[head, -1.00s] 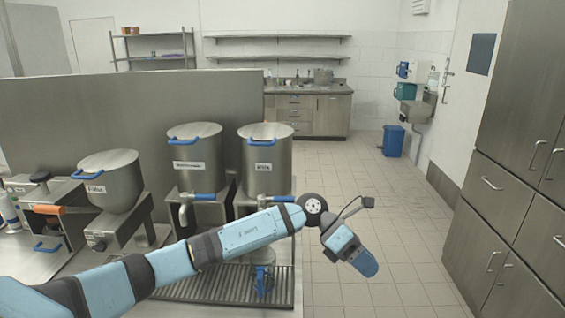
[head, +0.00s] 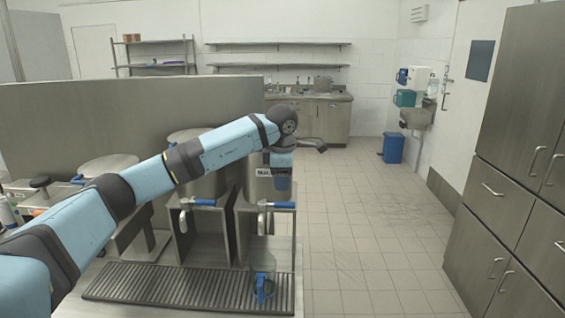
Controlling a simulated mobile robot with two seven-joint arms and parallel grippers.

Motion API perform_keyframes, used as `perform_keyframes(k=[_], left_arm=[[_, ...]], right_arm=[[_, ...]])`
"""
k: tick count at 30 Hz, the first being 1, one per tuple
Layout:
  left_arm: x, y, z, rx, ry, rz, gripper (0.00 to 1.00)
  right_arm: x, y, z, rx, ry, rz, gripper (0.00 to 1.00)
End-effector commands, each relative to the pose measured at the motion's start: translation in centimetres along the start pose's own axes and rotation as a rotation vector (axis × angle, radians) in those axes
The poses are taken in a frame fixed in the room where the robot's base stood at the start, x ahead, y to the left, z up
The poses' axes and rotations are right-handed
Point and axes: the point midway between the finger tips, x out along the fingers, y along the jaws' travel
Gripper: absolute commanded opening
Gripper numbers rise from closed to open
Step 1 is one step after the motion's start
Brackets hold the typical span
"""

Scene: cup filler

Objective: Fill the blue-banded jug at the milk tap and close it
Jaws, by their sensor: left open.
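The milk tank (head: 251,190) stands at the right end of the row, its label partly hidden by my arm. Its tap spout (head: 262,222) points down, and the tap's blue lever (head: 282,206) lies level to the right. A clear jug with a blue handle (head: 264,288) stands upright on the drip tray (head: 180,287), below this tap. I cannot make out its band or how full it is. My left gripper (head: 282,184) points down just above the lever, open. I cannot tell whether it touches the lever. My right gripper is out of view.
A second tap with a blue lever (head: 200,202) is to the left. A third tank (head: 108,167) stands further left. A steel partition (head: 150,110) rises behind the tanks. Cabinets (head: 520,170) line the right side, and the tiled floor between is clear.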

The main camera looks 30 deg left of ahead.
Motion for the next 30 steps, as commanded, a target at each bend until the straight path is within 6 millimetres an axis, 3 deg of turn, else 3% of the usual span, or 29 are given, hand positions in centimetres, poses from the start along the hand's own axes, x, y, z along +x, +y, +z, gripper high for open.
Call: perform_keyframes(k=[6,12,18,26,30], left_arm=[[4.3,-0.1,0.0,0.0,0.001,-0.004,0.51],[7.1,0.0,0.1,0.001,-0.002,-0.002,0.51],[8.4,0.0,0.1,0.0,-0.002,0.0,0.51],[8.6,0.0,0.1,0.001,-0.002,0.0,0.51],[8.6,0.0,0.1,0.001,-0.002,0.0,0.23]], right_arm=[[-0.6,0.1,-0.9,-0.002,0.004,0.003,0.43],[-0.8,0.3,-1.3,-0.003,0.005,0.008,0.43],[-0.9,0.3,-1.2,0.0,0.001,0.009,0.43],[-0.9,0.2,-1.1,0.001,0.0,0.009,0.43],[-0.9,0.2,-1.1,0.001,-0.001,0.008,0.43]])
